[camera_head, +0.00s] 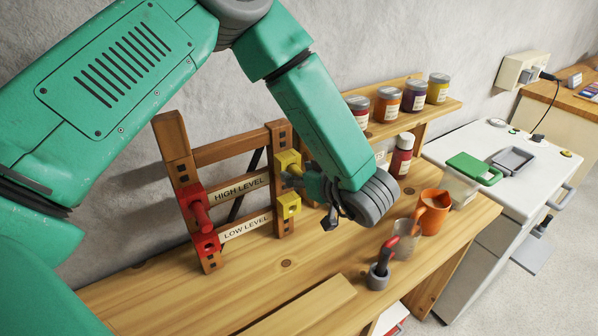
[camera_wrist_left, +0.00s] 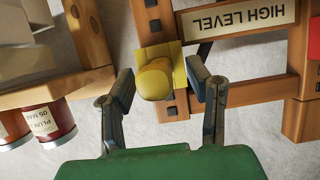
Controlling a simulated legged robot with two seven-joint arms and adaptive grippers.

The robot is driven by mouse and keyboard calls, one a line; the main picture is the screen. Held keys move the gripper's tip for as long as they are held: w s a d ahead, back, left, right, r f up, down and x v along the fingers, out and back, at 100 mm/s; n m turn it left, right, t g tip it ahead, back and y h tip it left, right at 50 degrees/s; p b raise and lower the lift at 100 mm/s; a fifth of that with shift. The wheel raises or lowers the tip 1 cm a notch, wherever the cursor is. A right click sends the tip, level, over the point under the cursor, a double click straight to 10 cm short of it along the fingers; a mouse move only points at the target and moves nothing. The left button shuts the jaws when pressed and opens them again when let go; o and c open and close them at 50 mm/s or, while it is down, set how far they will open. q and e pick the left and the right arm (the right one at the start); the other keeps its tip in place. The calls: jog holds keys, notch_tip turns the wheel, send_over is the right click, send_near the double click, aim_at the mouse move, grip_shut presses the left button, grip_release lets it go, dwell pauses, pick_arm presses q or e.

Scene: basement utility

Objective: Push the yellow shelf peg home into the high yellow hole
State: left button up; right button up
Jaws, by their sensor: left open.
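The wooden rack (camera_head: 176,150) stands on the bench with HIGH LEVEL and LOW LEVEL labels. Its right upright carries a high yellow block (camera_head: 286,160) and a low yellow block (camera_head: 289,203). My left gripper (camera_head: 296,177) is at the high yellow block. In the left wrist view, which is upside down, the yellow peg's rounded end (camera_wrist_left: 155,80) stands in front of the high yellow block. The left gripper's fingers (camera_wrist_left: 160,84) are open on either side of it, with gaps. The hole is hidden behind the peg; how deep the peg sits cannot be told. My right gripper is not in view.
A shelf with several jars (camera_head: 388,104) is right of my arm. The bench's left front is mostly clear.

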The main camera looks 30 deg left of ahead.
pick_arm(q)
jog(key=v, duration=1.1)
jog(key=shift+d, duration=0.2)
jog(key=shift+a, duration=0.1)
jog(key=shift+f, duration=0.1)
